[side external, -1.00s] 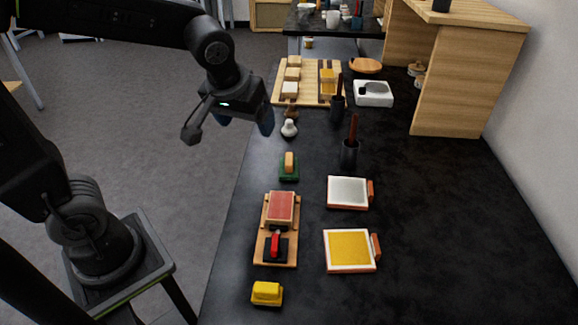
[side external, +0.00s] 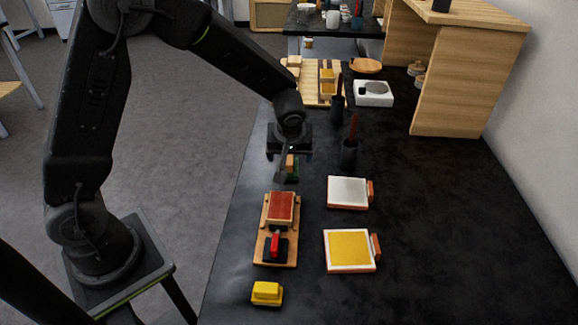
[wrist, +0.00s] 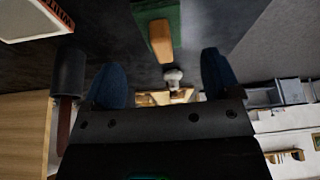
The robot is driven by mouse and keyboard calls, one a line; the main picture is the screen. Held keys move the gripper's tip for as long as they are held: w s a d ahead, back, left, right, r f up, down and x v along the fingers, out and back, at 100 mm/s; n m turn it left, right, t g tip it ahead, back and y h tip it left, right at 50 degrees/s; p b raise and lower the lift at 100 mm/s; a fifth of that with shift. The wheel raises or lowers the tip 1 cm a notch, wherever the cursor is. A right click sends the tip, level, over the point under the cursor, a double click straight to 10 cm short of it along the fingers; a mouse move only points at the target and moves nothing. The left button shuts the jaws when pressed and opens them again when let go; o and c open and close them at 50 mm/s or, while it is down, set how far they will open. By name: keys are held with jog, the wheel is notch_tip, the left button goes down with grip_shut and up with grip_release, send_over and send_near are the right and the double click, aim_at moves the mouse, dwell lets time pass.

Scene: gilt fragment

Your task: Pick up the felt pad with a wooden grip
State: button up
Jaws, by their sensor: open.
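The felt pad (side external: 295,174) is green with a light wooden grip (side external: 290,162) on top. It lies on the black table near its left edge, partly hidden by my wrist in the side view. In the wrist view the green pad (wrist: 156,14) is at the top centre, cut by the frame edge, with the wooden grip (wrist: 161,42) in line with the gap between my fingers. My gripper (wrist: 163,80) is open, with two blue fingertips apart and nothing between them. In the side view my gripper (side external: 289,154) is above the pad; contact cannot be seen.
A wooden board with a red-topped block (side external: 281,206) lies nearer the camera. White-topped (side external: 347,192) and yellow-topped (side external: 349,249) pads lie to the right. A dark cup with a brown handle (side external: 349,152) stands close right.

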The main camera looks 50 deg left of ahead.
aim_at(289, 159)
jog(key=shift+a+x, duration=0.2)
jog(key=shift+x, duration=1.35)
jog(key=shift+a+x, duration=0.15)
jog(key=shift+x, duration=1.4)
jog(key=shift+w+r, duration=0.15)
jog(key=c, duration=1)
jog(key=shift+r, duration=0.1)
